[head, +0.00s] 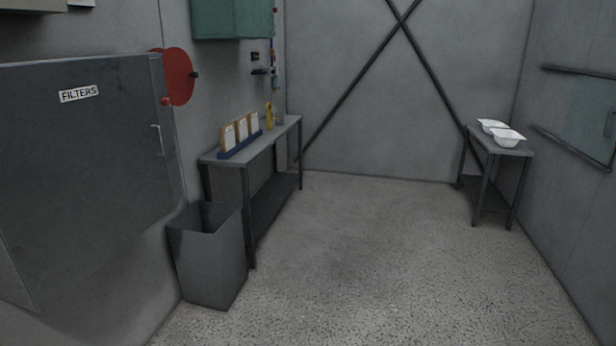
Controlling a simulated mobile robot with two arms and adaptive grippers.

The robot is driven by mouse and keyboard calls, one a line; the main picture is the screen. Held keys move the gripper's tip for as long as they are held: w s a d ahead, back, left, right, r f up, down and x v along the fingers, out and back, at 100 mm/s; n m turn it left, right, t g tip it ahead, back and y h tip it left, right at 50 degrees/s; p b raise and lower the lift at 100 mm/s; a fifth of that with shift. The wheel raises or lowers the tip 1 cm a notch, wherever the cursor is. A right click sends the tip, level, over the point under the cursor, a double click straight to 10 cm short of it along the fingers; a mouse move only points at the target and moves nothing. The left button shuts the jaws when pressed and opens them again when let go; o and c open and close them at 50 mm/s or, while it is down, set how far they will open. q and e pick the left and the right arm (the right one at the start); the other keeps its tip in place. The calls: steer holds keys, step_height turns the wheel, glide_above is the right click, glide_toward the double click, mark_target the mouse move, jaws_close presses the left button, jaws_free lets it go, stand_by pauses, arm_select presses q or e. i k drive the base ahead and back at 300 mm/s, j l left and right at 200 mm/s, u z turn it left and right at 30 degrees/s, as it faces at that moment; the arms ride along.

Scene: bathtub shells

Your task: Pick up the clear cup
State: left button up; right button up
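A small, pale see-through object that looks like the clear cup (280,119) stands near the far end of the narrow grey table (208,157) along the left wall. It is small and faint, so its exact shape is hard to tell. A yellow bottle-like object (269,116) stands just to its left. Neither of my grippers shows in the head view, and nothing is touching the cup.
A blue rack (240,146) with several upright cards stands on the same table. A grey bin (208,262) stands at its near end. A filter cabinet (80,180) juts out at left. Two white trays (507,139) sit on a right table (483,140). The middle floor (370,250) is clear.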

mark_target(279, 117)
steer(key=i, duration=5.25)
